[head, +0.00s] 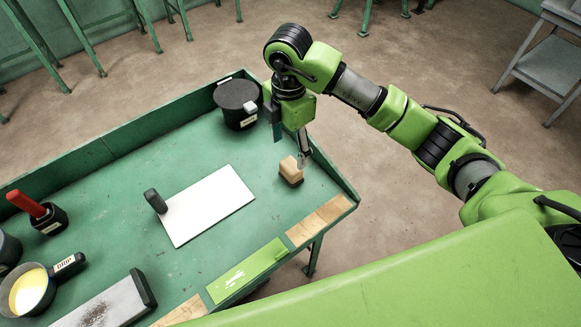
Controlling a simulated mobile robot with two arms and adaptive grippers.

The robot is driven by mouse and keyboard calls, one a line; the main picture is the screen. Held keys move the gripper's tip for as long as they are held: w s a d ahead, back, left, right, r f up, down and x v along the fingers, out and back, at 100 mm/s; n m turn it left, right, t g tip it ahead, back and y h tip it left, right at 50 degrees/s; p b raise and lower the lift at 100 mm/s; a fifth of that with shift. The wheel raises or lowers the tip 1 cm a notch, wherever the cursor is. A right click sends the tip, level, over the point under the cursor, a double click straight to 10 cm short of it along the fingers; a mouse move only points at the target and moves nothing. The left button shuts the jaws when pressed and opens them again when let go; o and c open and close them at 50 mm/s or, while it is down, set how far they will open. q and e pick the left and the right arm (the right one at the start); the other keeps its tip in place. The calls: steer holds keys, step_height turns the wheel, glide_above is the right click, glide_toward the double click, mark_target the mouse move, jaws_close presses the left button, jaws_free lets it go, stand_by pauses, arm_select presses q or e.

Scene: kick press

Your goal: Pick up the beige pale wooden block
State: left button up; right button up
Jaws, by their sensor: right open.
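The beige pale wooden block (290,170) sits on the green table near its right end. My right gripper (303,158) points down at the block's right side, with its fingertips very close to it. The gripper is open, and I cannot tell whether a finger touches the block. Part of the gripper's finger area is small and hard to make out. My left gripper is not in view.
The green table (120,215) has raised edges. A black lidded pot (237,106) stands behind the block. A white board (208,206) lies to the left with a dark upright piece (155,201). A red-handled tool (27,204) and a pan (30,291) are farther left.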

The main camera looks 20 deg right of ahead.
mark_target(291, 164)
step_height(291, 164, down, 3)
steer(key=shift+w, duration=0.15)
steer(key=shift+f, duration=0.4)
steer(key=shift+w+d+f+p, duration=0.15)
steer(key=shift+f+p, duration=0.15)
steer(key=shift+f, duration=0.3)
steer(key=shift+s+d+f+p, duration=0.1)
steer(key=shift+f+p, duration=0.2)
steer(key=shift+f, duration=0.25)
steer(key=shift+w+d+f, duration=0.1)
steer(key=shift+w+f, duration=0.1)
steer(key=shift+f, duration=1.25)
steer(key=shift+c, duration=0.7)
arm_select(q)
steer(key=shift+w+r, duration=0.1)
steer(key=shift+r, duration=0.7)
arm_select(e)
steer(key=c, duration=1.1)
